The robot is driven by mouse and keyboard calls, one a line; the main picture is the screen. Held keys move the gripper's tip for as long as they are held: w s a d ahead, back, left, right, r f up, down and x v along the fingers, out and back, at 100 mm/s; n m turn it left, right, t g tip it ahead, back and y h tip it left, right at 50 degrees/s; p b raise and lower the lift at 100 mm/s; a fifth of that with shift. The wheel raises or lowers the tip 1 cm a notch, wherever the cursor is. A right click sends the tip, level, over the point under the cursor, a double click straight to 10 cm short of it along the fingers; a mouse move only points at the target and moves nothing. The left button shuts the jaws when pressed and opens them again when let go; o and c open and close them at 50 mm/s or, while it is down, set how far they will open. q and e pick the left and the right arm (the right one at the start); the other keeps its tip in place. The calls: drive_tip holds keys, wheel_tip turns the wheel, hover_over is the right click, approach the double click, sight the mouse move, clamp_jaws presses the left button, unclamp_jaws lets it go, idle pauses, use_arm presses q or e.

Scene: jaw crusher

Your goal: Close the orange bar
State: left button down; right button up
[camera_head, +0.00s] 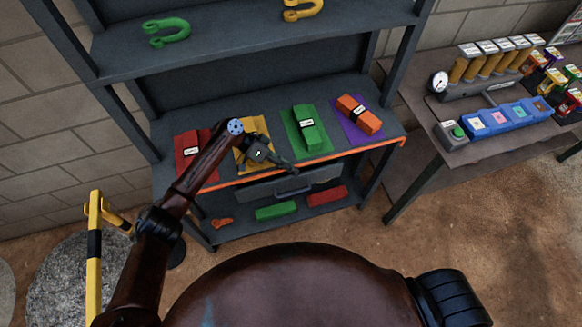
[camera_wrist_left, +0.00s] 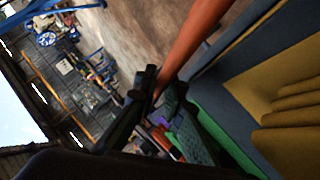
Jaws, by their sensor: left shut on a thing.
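The orange bar (camera_head: 352,153) is a thin rod running across the front edge of the middle shelf, with a short bent end at the right. My left gripper (camera_head: 291,167) is at the bar near its middle, in front of the yellow and green mats. In the left wrist view the bar (camera_wrist_left: 196,35) runs from the top edge down between the dark fingers of the left gripper (camera_wrist_left: 158,92), which are shut on it. The fingers and arm hide part of the bar. My right gripper is not in view.
The middle shelf (camera_head: 388,131) holds red, yellow, green and orange blocks on coloured mats. Shackles lie on the upper shelf. A drawer-like grey panel (camera_head: 290,186) is below. A yellow post (camera_head: 95,250) stands left; a table with a blue tray (camera_head: 507,117) stands right.

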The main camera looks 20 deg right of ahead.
use_arm(q)
drive_tip(key=c, duration=2.2)
unclamp_jaws()
drive_tip(key=shift+f, duration=0.15)
drive_tip(key=shift+c, duration=0.2)
drive_tip(key=shift+o, duration=1.1)
drive_tip(key=shift+w+a+r, duration=0.2)
drive_tip(key=shift+a+r, duration=0.05)
drive_tip(key=shift+r, duration=0.05)
drive_tip(key=v, duration=1.1)
drive_tip(key=shift+a, duration=0.1)
